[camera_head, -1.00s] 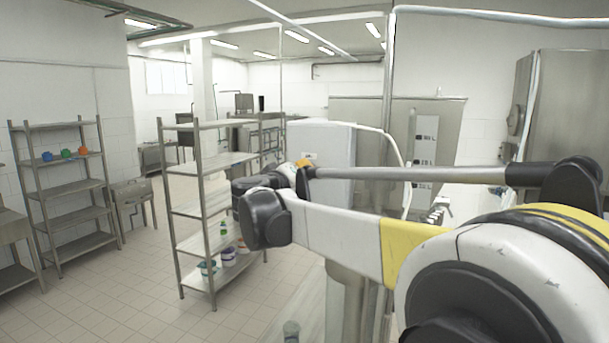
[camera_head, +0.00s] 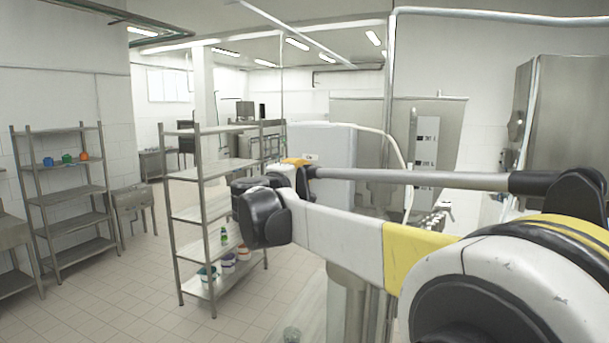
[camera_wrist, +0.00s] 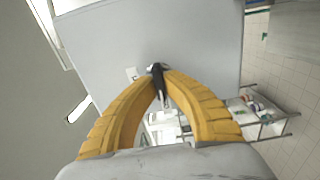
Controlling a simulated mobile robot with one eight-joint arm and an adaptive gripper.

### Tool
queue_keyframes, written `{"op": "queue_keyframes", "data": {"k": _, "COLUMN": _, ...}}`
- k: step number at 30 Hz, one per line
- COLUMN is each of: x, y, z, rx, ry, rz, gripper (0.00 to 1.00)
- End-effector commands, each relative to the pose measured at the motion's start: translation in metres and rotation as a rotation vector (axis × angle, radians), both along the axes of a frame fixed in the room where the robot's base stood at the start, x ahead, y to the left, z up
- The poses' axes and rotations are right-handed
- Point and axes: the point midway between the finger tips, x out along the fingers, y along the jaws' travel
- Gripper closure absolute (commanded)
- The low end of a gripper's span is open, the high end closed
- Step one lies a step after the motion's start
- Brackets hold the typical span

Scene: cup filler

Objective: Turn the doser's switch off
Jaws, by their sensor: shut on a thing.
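The doser appears to be the pale box (camera_head: 335,140) in the middle of the head view. In the wrist view its grey-white face (camera_wrist: 195,40) fills the upper middle. A small dark switch (camera_wrist: 157,72) stands out from its lower edge, beside a small white plate. My gripper (camera_wrist: 158,78) has its yellow fingertips closed on the dark switch, which shows between them. In the head view only a bit of the yellow gripper (camera_head: 296,161) shows, at the doser's left side. The arm hides the switch there, and its exact setting cannot be read.
Another shelf (camera_head: 68,190) with small coloured cups stands farther left. Pipes rise near the doser.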

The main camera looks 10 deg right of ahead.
Motion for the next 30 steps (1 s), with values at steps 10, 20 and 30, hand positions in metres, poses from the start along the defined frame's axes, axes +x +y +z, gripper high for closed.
{"op": "queue_keyframes", "data": {"k": 10, "x": 0.0002, "y": -0.0001, "z": 0.0007, "rx": -0.038, "ry": 0.026, "rz": 0.0, "gripper": 1.0}}
{"op": "queue_keyframes", "data": {"k": 20, "x": 0.0002, "y": -0.0001, "z": 0.0006, "rx": -0.037, "ry": 0.026, "rz": 0.0, "gripper": 0.78}}
{"op": "queue_keyframes", "data": {"k": 30, "x": -0.0007, "y": 0.0006, "z": 0.0001, "rx": -0.036, "ry": 0.025, "rz": 0.0, "gripper": 0.68}}
